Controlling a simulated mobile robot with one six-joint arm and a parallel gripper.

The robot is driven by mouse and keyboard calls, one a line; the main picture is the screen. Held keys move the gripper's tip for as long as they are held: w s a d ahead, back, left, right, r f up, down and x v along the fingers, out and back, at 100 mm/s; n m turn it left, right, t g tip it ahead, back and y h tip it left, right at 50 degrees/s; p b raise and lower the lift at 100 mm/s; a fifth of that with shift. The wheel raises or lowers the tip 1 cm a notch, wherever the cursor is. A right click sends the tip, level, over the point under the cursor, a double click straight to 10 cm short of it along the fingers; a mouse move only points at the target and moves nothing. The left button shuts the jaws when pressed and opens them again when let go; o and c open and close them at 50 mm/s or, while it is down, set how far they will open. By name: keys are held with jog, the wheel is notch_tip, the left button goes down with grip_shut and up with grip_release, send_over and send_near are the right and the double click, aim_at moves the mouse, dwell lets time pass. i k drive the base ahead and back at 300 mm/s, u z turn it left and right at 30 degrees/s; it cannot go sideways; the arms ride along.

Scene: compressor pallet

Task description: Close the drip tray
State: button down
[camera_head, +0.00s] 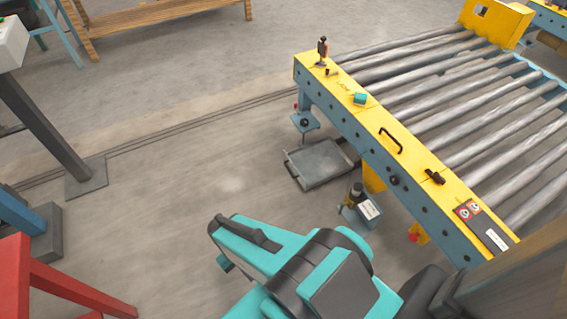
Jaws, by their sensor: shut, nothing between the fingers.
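The drip tray (318,165) is a flat, dark grey tray with a raised rim. It sits low by the floor, jutting out from under the near side of the yellow and blue roller conveyor (408,159). Its far right end goes out of sight beneath the conveyor's side beam. Part of my teal and black arm (300,265) shows at the bottom centre, below and nearer than the tray and apart from it in the picture. I cannot make out my gripper's fingers.
A small blue bracket (305,122) and a dark bottle-like part on a blue stand (360,210) flank the tray. A black handle (391,141) is on the beam. A red frame (70,290) is lower left. Open floor (200,165) lies left of the tray.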

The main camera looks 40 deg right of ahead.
aim_at(317, 162)
jog(key=z, duration=0.05)
jog(key=i, duration=0.9)
jog(key=u, duration=0.05)
